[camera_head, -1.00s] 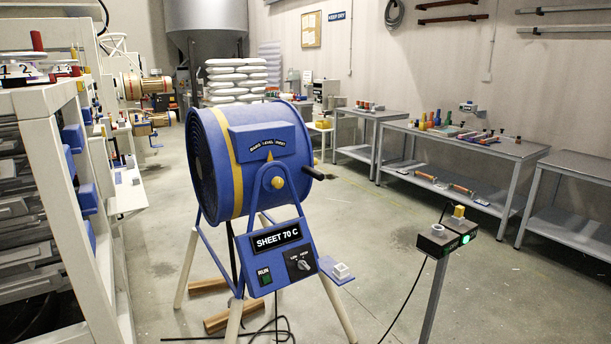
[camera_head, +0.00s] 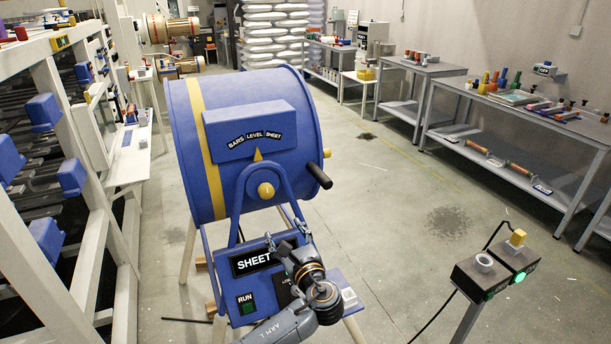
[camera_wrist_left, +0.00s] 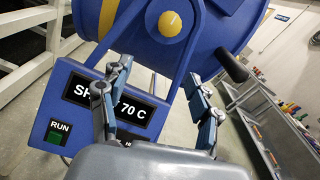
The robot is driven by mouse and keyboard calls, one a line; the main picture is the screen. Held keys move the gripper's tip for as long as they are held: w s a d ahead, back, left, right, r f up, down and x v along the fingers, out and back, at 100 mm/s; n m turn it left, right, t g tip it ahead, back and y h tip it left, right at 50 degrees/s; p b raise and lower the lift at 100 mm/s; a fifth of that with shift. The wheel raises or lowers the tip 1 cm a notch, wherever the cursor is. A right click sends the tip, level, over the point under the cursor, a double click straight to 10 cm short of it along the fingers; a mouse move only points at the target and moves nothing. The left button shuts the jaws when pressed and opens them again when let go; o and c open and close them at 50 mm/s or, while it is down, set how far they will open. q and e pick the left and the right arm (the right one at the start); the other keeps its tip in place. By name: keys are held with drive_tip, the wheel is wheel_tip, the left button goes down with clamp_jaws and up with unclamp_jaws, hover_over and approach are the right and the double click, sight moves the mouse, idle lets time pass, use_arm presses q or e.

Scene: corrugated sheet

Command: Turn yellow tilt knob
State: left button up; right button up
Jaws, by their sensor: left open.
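The yellow tilt knob (camera_head: 266,190) is a round knob at the pivot on the face of a blue drum (camera_head: 285,95), where the blue support legs meet. It also shows at the top of the left wrist view (camera_wrist_left: 170,23). My left gripper (camera_head: 288,238) is below the knob, over the control panel (camera_head: 250,285), apart from the knob. In the left wrist view its two fingers (camera_wrist_left: 158,72) are spread with nothing between them, and the knob lies beyond the tips. A yellow pointer (camera_head: 258,155) stands under the label "BARS LEVEL SHEET", near "LEVEL". My arm hides part of the panel.
A black handle (camera_head: 319,175) sticks out at the drum's right. A green RUN button (camera_head: 246,304) is on the panel. A post with a control box (camera_head: 482,272) stands at right, a white rack (camera_head: 75,170) at left. Open floor (camera_head: 400,215) lies between drum and benches.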

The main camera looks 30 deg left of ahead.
use_arm(q)
drive_tip(key=w+r, duration=0.1)
drive_tip(key=r, duration=0.1)
drive_tip(key=p, duration=0.1)
approach(268, 195)
drive_tip(key=x, duration=0.2)
drive_tip(key=p+x, duration=0.1)
drive_tip(key=x, duration=0.6)
drive_tip(key=shift+r, duration=0.1)
drive_tip(key=shift+w+a, duration=0.2)
drive_tip(key=shift+a, duration=0.05)
drive_tip(key=shift+w, duration=0.1)
drive_tip(key=shift+c, duration=0.4)
drive_tip(key=c, duration=1.1)
use_arm(e)
drive_tip(key=shift+s+d+r, duration=0.1)
drive_tip(key=shift+s+r, duration=0.25)
drive_tip(key=shift+r, duration=0.2)
drive_tip(key=shift+s+d+r, duration=0.1)
drive_tip(key=shift+s+r, duration=0.2)
drive_tip(key=shift+r, duration=0.2)
